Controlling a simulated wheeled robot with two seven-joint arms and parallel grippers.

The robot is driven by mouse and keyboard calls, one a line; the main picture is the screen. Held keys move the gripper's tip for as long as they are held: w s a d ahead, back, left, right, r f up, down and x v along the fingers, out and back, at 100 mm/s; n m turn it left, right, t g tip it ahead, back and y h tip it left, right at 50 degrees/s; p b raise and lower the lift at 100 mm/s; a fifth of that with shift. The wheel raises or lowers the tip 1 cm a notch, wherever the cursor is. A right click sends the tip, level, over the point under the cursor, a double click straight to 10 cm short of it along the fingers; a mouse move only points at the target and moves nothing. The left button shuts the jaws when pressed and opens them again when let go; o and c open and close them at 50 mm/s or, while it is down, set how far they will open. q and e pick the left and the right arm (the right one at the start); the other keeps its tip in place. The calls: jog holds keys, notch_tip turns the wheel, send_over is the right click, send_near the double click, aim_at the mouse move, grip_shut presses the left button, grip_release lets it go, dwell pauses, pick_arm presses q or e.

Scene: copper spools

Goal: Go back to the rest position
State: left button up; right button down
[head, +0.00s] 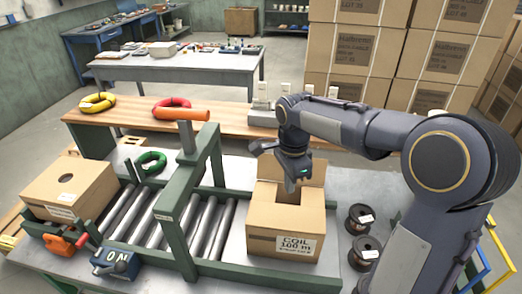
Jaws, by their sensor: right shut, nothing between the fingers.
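My right arm comes in from the right, and its gripper (291,187) points down over the open cardboard box (282,222). The fingers are shut with nothing between them. The fingertips are at about the height of the box's raised back flap, and I cannot tell how far above the opening they are. The box carries a "COIL 100 m" label and its inside is mostly hidden. My left gripper is not in view.
A roller conveyor with a green frame (176,238) lies left of the box. A closed carton (68,188) stands at the far left. Green (150,162), yellow (97,103) and red (172,107) coils lie further back. Stacked cartons (350,50) fill the back right.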

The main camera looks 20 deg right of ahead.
jog(key=s+a+f+n+t+y+b, duration=0.1)
jog(key=s+a+n+t+y, duration=0.1)
jog(key=s+n, duration=0.6)
jog(key=s+a+f+n+t+y+b, duration=0.1)
jog(key=s+a+n+t, duration=0.2)
jog(key=s+n, duration=0.5)
jog(key=s+a, duration=0.1)
jog(key=s, duration=0.4)
jog(key=shift+a+f+n+t+y, duration=0.3)
jog(key=shift+a+n+y, duration=0.1)
jog(key=shift+s, duration=0.1)
